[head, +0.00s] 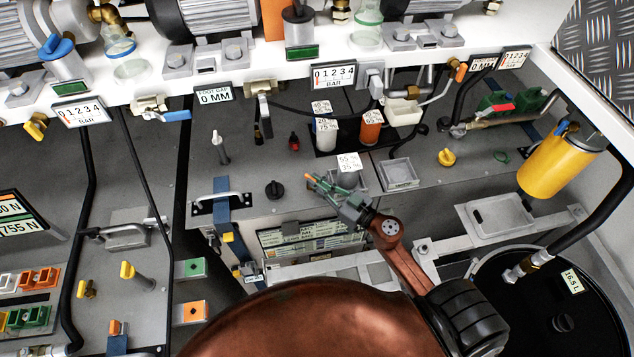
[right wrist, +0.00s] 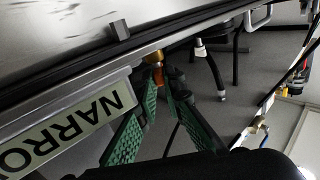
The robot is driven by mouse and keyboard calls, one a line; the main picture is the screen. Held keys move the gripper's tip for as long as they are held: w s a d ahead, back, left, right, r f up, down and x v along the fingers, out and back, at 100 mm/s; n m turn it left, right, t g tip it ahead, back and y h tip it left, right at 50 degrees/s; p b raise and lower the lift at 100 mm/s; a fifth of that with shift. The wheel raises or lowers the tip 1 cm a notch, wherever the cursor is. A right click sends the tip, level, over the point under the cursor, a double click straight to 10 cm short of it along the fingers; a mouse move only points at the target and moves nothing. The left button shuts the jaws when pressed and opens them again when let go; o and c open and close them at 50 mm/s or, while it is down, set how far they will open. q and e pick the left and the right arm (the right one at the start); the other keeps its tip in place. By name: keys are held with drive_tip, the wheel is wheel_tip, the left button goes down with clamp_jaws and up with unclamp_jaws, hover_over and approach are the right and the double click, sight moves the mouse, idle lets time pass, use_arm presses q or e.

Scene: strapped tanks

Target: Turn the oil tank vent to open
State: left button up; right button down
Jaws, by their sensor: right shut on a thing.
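My right gripper (head: 314,183) reaches in from the lower right, with its green fingers pointing left over the grey bench. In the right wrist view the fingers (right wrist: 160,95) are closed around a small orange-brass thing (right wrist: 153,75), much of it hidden. I cannot tell whether this is the oil tank vent. A black knob (head: 275,189) stands on the grey panel, left of the fingertips and apart from them. A black tank (head: 515,310) marked 16.5 L, with a black cap (head: 563,322), is at the lower right. My left gripper is not in view.
A yellow cylinder (head: 555,168) with a black hose is at the right. A white shelf (head: 240,82) with gauges and valves crosses the back. A grey cup (head: 348,176) and an open grey tray (head: 398,174) stand close behind the gripper. A NARRO-lettered sign (right wrist: 65,125) is close to the wrist.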

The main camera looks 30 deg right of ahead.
drive_tip(key=shift+d+f+n+g+y, duration=0.15)
drive_tip(key=shift+n+g+y, duration=0.25)
drive_tip(key=shift+n+y, duration=0.3)
drive_tip(key=c, duration=2)
unclamp_jaws()
drive_tip(key=shift+c, duration=0.2)
